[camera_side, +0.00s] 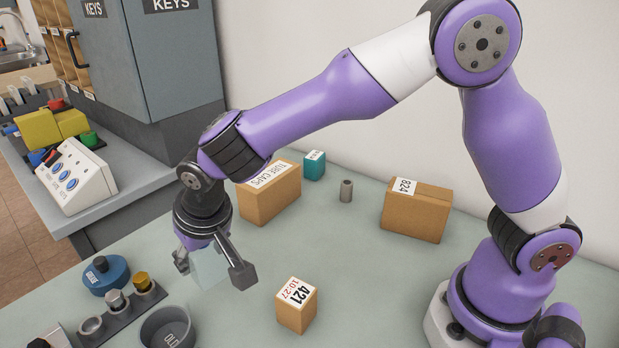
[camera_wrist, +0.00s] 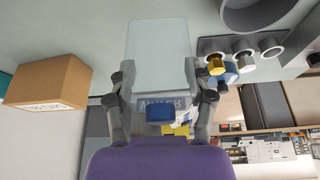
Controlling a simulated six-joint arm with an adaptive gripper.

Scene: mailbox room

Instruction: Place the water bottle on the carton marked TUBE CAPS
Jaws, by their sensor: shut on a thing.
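The carton marked TUBE CAPS (camera_side: 270,203) is a brown box standing on the table toward the back, with its white label on top. It also shows at the left of the wrist view (camera_wrist: 48,78). My gripper (camera_side: 211,268) points down in front of it and to its left. It is shut on the water bottle (camera_side: 209,266), a pale see-through bottle held between the two fingers. In the wrist view the bottle (camera_wrist: 158,50) has a blue cap and part of a WATER label, with a finger at each side. I cannot tell whether its base touches the table.
A small box marked 421 (camera_side: 297,306) stands right of my gripper. A box marked 824 (camera_side: 416,210), a grey cylinder (camera_side: 346,190) and a teal box (camera_side: 314,166) stand at the back. A dark bowl (camera_side: 167,329), a rack (camera_side: 120,312) and a blue round thing (camera_side: 107,274) are front left.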

